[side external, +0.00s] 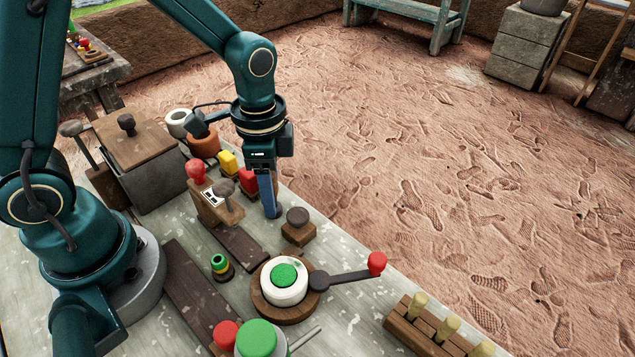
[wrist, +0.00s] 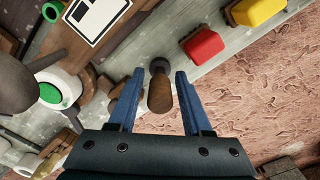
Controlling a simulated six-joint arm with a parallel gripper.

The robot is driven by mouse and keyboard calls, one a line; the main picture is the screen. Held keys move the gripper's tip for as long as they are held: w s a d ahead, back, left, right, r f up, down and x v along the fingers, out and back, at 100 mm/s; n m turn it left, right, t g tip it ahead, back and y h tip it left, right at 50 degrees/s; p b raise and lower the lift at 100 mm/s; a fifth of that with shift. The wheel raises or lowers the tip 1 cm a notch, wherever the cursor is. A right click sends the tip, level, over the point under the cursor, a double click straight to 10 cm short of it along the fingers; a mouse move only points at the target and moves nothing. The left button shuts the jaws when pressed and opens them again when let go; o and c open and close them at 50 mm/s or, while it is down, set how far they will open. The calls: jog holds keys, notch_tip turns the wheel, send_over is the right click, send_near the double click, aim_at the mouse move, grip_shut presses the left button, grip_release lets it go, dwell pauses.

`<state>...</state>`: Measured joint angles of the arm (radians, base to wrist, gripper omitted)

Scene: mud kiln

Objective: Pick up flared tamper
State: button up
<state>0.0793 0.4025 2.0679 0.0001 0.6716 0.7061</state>
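In the wrist view the flared tamper (wrist: 160,93), with a brown wooden handle and a dark end, lies between the two blue fingers of my gripper (wrist: 160,75). The handle is towards the camera and the dark end is farther off. Gaps show between the handle and both fingers, so my gripper is open and not touching it there. In the side view my gripper (side external: 270,212) points down close to the bench top, near its far edge. I cannot make out the tamper in that view; the fingers seem to hide it.
A small wooden block with a dark knob (side external: 298,225) stands close to the fingers. A wheel (side external: 285,285) with a red-tipped crank stands in front.

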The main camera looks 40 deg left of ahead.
grip_shut()
jog(key=shift+r, duration=0.1)
jog(key=shift+r, duration=0.5)
notch_tip(320, 180, up, 3)
jog(key=shift+w+f, duration=0.1)
jog(key=shift+f, duration=0.05)
jog(key=s+a+r, duration=0.3)
jog(key=a+r, duration=0.4)
jog(key=a, duration=0.4)
jog(key=shift+s, duration=0.35)
jog(key=shift+a, duration=0.1)
